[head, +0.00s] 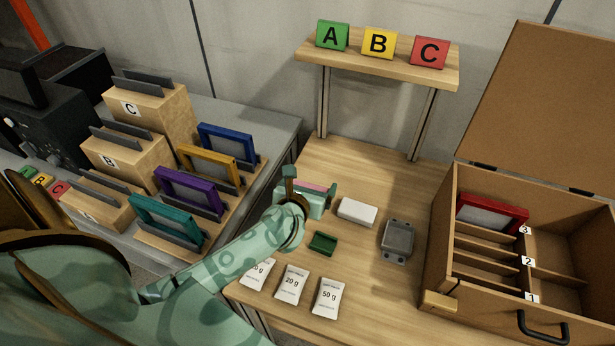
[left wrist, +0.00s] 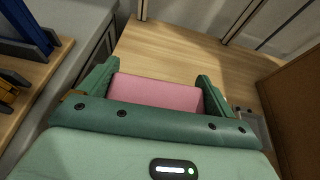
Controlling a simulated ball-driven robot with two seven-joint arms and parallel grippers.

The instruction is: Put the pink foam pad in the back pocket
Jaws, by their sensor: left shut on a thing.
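The pink foam pad (head: 314,187) is between the fingers of my left gripper (head: 312,192), over the back left part of the wooden table. In the left wrist view the pad (left wrist: 160,93) spans between the two green fingers of the gripper (left wrist: 158,88), which is shut on it. The open brown case (head: 447,225) stands at the right with its lid up. Dividers form pockets inside, marked 1, 2 and 3 from front to back. A red frame (head: 493,214) stands in the rear left of the case. The pocket floors are partly hidden. My right gripper is not in view.
A white block (head: 357,212), a grey metal box (head: 397,241), a small green tray (head: 322,243) and several white packets (head: 328,296) lie on the table. A shelf (head: 380,62) with A, B and C signs stands behind. Coloured frames stand on the left bench.

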